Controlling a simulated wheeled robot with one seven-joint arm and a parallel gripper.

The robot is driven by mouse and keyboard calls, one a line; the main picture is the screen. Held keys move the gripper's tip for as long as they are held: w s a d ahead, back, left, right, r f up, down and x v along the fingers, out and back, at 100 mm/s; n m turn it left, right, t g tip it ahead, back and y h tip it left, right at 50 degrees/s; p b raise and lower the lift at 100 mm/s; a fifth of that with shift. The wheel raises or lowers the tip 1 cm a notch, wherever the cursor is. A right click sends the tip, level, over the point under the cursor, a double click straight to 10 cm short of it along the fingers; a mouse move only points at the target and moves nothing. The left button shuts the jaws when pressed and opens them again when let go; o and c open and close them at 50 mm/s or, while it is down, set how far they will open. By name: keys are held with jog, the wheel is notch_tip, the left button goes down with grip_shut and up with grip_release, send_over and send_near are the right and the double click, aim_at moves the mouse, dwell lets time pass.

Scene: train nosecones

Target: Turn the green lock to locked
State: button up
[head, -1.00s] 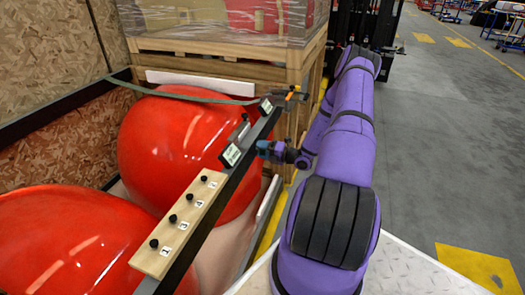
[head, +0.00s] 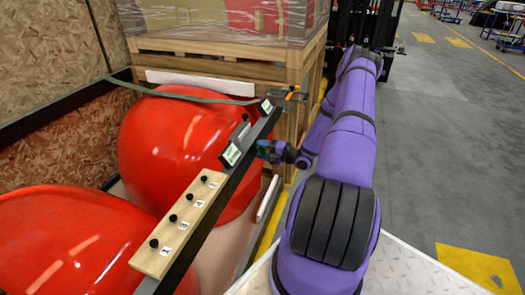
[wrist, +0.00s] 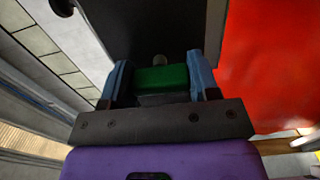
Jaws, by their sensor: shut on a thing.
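The green lock (wrist: 162,78) shows in the wrist view as a green block between the two blue fingers of my gripper (wrist: 160,84). The fingers are shut on its sides. In the head view my gripper (head: 264,150) is at the right side of the dark beam, near a white label (head: 231,155). The lock itself is hidden or too small to make out there. I cannot tell from these frames which way the lock is turned.
The dark beam (head: 240,176) runs in front of two red nosecones (head: 165,150). A wooden board (head: 178,225) with several black knobs lies on it. A wooden crate (head: 220,62) stands behind. Open floor (head: 430,160) lies to the right.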

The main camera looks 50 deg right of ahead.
jog(key=o, duration=0.9)
jog(key=shift+s, duration=0.1)
jog(key=v, duration=1)
jog(key=shift+s+d, duration=0.15)
jog(key=shift+s, duration=0.2)
